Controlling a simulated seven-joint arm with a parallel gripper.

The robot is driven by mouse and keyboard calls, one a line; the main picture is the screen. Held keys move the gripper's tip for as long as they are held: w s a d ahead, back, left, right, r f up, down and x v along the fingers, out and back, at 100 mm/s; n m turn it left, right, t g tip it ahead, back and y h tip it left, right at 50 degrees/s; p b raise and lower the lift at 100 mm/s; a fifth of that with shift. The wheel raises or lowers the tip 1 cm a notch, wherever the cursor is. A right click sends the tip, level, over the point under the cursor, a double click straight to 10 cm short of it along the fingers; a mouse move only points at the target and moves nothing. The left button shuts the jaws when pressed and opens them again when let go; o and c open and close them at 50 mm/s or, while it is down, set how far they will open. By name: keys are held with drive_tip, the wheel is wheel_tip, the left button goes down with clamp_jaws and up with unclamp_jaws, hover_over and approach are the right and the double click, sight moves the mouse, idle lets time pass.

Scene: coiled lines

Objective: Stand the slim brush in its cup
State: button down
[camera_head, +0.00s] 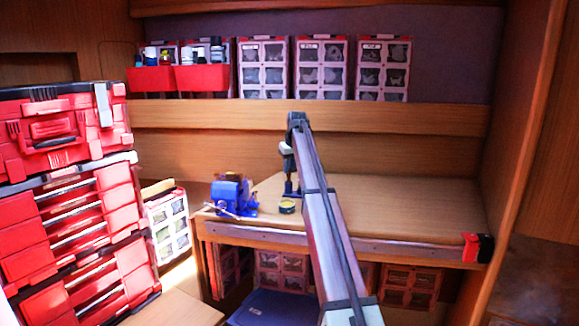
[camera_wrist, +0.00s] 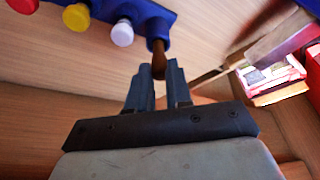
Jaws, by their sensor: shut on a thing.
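My gripper (camera_wrist: 160,72) is shut on a slim brown handle (camera_wrist: 158,57), which I take to be the slim brush. The handle's far end meets a dark blue body (camera_wrist: 145,15) at the top of the wrist view; I cannot tell whether it is inside or in front of it. In the head view my gripper (camera_head: 291,188) points down low over the bench, right of a blue object (camera_head: 232,195). The brush is too small to make out there. I cannot identify its cup for certain.
Red (camera_wrist: 22,5), yellow (camera_wrist: 76,17) and white (camera_wrist: 122,33) knobs stick out of the blue body. A red-and-black item (camera_head: 478,247) sits at the right corner. The bench's right half (camera_head: 410,205) is clear.

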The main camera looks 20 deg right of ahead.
drive_tip(key=shift+f, duration=0.5)
drive_tip(key=c, duration=1)
unclamp_jaws()
drive_tip(key=shift+o, duration=0.2)
drive_tip(key=shift+r, duration=0.15)
drive_tip(key=shift+r, duration=2.9)
drive_tip(key=a+v, duration=0.1)
drive_tip(key=v, duration=1.2)
drive_tip(key=shift+d+r, duration=0.4)
drive_tip(key=shift+d, duration=0.05)
drive_tip(key=shift+a, duration=0.1)
